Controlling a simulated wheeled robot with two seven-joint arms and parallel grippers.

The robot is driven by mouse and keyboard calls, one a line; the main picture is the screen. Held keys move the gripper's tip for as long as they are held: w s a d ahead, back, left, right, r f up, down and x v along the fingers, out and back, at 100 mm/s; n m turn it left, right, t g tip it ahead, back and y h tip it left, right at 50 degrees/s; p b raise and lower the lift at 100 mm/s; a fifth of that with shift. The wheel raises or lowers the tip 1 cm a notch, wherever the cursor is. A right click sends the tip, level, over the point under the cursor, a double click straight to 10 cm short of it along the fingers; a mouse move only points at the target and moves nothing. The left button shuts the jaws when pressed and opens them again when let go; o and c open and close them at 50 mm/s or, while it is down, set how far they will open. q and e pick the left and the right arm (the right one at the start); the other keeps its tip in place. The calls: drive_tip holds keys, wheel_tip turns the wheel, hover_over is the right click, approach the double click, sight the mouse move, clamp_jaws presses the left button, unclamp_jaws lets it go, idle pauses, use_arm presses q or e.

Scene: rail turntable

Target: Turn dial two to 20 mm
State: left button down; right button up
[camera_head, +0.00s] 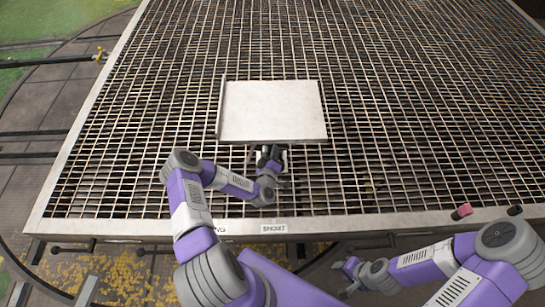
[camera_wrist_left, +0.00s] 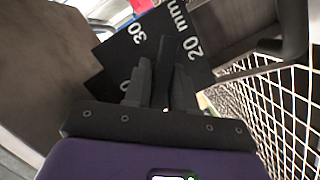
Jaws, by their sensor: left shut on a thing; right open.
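A black dial plate (camera_wrist_left: 150,45) with white marks "30" and "20 mm" shows in the left wrist view. My left gripper (camera_wrist_left: 163,75) is shut on a dark bar, the dial's knob (camera_wrist_left: 180,48), in front of the plate. The visible end of the knob lies near the "20 mm" mark; its exact pointing is hard to tell. In the head view my left gripper (camera_head: 268,163) is at the near edge of the white panel (camera_head: 273,111), and the dial face cannot be read there. My right gripper (camera_head: 350,277) is open and empty at the lower right, away from the dial.
A large metal grating (camera_head: 420,130) spreads under and around the white panel. Its front rail bears a "SHORT" label (camera_head: 273,228). Pink (camera_head: 462,211) and black (camera_head: 514,210) knobs sit at the rail's right. The grating beyond the panel is clear.

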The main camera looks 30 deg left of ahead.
use_arm(q)
drive_tip(key=n+t, duration=0.1)
drive_tip(key=n, duration=0.3)
drive_tip(key=shift+f+n, duration=0.1)
drive_tip(key=shift+n, duration=0.3)
drive_tip(key=n+t, duration=0.1)
drive_tip(key=n, duration=0.3)
drive_tip(key=shift+t, duration=0.3)
unclamp_jaws()
